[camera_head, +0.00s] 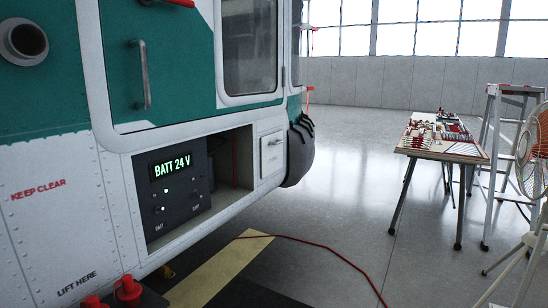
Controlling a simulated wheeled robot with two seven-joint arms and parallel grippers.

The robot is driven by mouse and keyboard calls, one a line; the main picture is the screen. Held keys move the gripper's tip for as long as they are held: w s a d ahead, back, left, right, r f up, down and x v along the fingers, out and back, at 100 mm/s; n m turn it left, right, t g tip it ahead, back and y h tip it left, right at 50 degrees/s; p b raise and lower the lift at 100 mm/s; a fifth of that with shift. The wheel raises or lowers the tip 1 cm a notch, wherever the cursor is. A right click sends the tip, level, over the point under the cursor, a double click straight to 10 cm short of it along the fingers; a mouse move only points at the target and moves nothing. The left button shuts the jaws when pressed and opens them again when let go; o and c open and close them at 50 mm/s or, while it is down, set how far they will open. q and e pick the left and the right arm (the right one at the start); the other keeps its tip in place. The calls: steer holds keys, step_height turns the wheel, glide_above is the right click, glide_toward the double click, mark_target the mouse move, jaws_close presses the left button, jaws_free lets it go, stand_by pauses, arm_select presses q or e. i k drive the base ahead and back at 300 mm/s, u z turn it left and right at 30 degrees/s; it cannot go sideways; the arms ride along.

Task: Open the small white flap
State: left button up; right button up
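The small white flap (271,158) is a squarish panel low on the helicopter's side, right of an open recess. It has a small handle or latch (275,142) and looks shut, flush with the hull. The recess (232,165) holds a dark panel (180,190) with a lit "BATT 24 V" display, small lights and switches. Neither of my grippers is in view.
A dark rounded part (300,152) of the helicopter bulges right of the flap. Red-capped fittings (128,290) stand at the bottom left. A red cable (325,248) crosses the floor. A table (440,150), stepladder (490,130) and fan (535,150) stand right. Floor between is mostly clear.

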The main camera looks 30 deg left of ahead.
mark_target(276, 154)
steer(key=u, duration=0.05)
steer(key=i, duration=0.9)
steer(key=u, duration=1)
steer(key=i, duration=1.75)
steer(key=u, duration=1.2)
